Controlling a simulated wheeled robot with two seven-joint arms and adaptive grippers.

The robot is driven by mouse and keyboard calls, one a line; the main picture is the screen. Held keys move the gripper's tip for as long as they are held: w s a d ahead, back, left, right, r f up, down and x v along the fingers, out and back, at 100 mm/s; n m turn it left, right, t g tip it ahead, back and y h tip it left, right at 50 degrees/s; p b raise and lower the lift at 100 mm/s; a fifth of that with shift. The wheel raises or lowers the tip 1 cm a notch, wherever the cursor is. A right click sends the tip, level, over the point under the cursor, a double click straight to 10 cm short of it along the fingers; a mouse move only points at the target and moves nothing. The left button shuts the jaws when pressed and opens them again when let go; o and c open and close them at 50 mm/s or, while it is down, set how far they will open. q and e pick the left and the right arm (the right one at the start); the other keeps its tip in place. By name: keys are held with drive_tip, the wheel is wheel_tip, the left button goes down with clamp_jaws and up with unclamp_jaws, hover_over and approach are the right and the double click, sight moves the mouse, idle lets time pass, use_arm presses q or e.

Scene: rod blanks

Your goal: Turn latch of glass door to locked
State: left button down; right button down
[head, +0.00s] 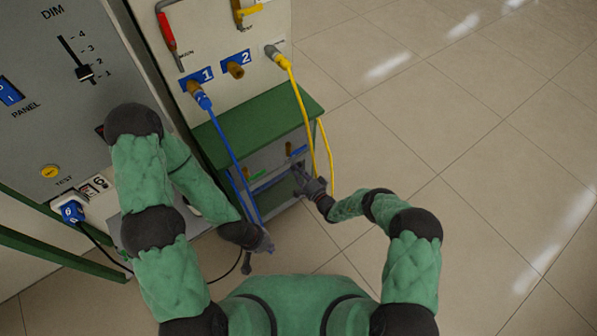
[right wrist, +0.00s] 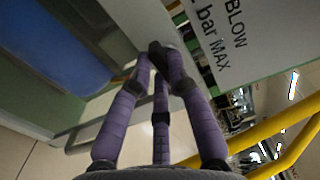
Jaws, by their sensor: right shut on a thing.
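The cabinet with the glass door (head: 270,183) stands under a green top in the head view. Its front is seen steeply from above, and blue shows behind the pane in the right wrist view (right wrist: 65,50). My right gripper (head: 303,182) is at the right side of this front. In the right wrist view its purple fingers (right wrist: 160,58) come together at the door's edge, shut on the latch. The fingertips hide most of the latch, so its turn cannot be read. My left gripper (head: 262,246) is low in front of the cabinet, fingers spread and empty.
A white label plate (right wrist: 235,40) is close to the right fingers. A yellow hose (head: 297,110) and a blue hose (head: 222,130) hang in front of the cabinet. A grey panel (head: 70,120) stands at left. Floor at right (head: 480,150) is clear.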

drive_tip(key=c, duration=1.2)
unclamp_jaws()
drive_tip(key=v, duration=1.2)
drive_tip(key=shift+a, duration=0.1)
